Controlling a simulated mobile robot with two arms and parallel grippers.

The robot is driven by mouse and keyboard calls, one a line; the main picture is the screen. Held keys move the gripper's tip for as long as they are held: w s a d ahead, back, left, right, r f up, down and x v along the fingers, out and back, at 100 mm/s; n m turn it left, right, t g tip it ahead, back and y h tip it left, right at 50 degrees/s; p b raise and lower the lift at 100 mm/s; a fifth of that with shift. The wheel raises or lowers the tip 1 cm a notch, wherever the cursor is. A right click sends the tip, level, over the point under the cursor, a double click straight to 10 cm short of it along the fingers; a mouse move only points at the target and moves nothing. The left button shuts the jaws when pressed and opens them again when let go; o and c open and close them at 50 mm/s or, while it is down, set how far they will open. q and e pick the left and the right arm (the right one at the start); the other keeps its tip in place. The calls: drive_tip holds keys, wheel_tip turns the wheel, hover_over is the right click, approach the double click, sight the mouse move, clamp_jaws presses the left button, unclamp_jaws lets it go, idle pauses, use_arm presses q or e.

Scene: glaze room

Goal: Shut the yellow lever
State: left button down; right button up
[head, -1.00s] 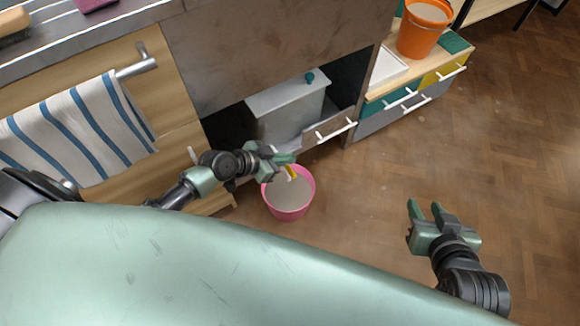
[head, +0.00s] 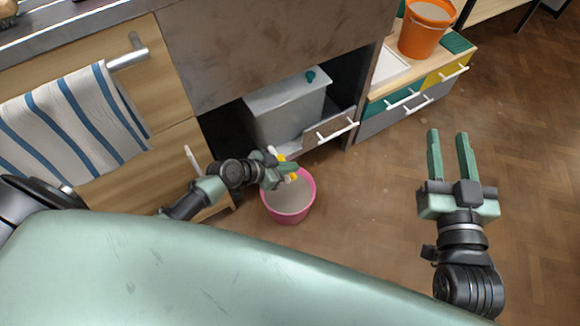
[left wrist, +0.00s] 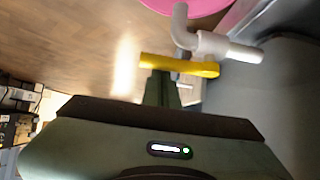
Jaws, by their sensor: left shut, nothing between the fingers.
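The yellow lever (left wrist: 180,65) sits on a pale grey tap with a bent spout (left wrist: 181,22). In the left wrist view it lies crosswise, roughly in line with the tap's straight pipe. My left gripper (left wrist: 161,82) is shut and empty, its fingertips right at the lever's near side; I cannot tell whether they touch. In the head view my left gripper (head: 287,170) is above the pink bucket and partly hides the lever (head: 282,157). My right gripper (head: 450,142) is open and empty over the floor at right.
The pink bucket (head: 289,204) stands on the floor under the tap. A grey tank (head: 287,108) stands in the open cabinet behind. A white-handled drawer front (head: 328,131) is beside it. An orange bucket (head: 426,30) stands on a low cabinet. Floor at right is clear.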

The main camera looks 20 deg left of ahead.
drive_tip(key=shift+r, duration=0.1)
